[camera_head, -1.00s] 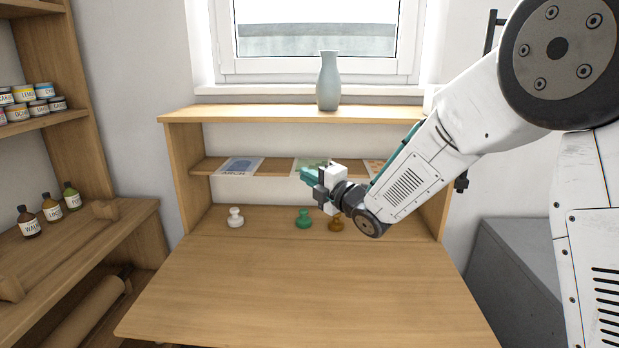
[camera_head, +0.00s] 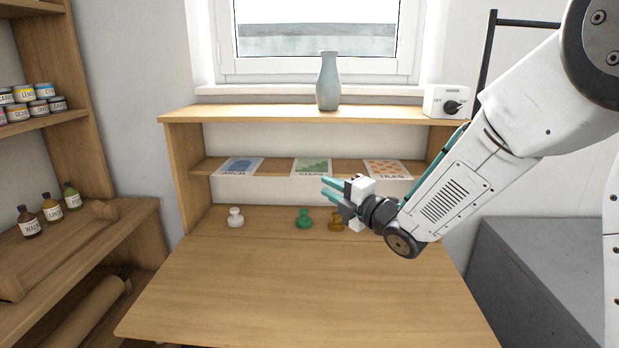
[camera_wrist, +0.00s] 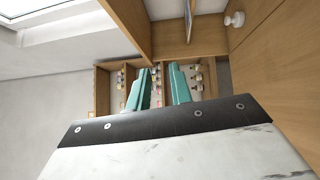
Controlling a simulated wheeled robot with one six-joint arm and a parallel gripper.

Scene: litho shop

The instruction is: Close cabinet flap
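The cabinet flap (camera_head: 300,290) is folded down flat, a wide wooden board reaching toward me in front of the cabinet (camera_head: 185,165). My gripper (camera_head: 326,188) is above the inner right part of the cabinet, pointing left, with its two teal fingers apart and nothing between them. The fingers also show apart in the wrist view (camera_wrist: 160,88). A white stamp-like piece (camera_head: 235,217), a green one (camera_head: 304,218) and a brown one (camera_head: 336,221) stand on the cabinet floor behind the flap. The brown one is partly close to my gripper in the picture.
A grey vase (camera_head: 328,82) and a white switch box (camera_head: 447,101) stand on the cabinet top. Three cards, one marked ARCH (camera_head: 239,166), lie on the inner shelf. A shelf unit with bottles (camera_head: 52,207) is at left, a grey block (camera_head: 530,285) at right. The flap's surface is clear.

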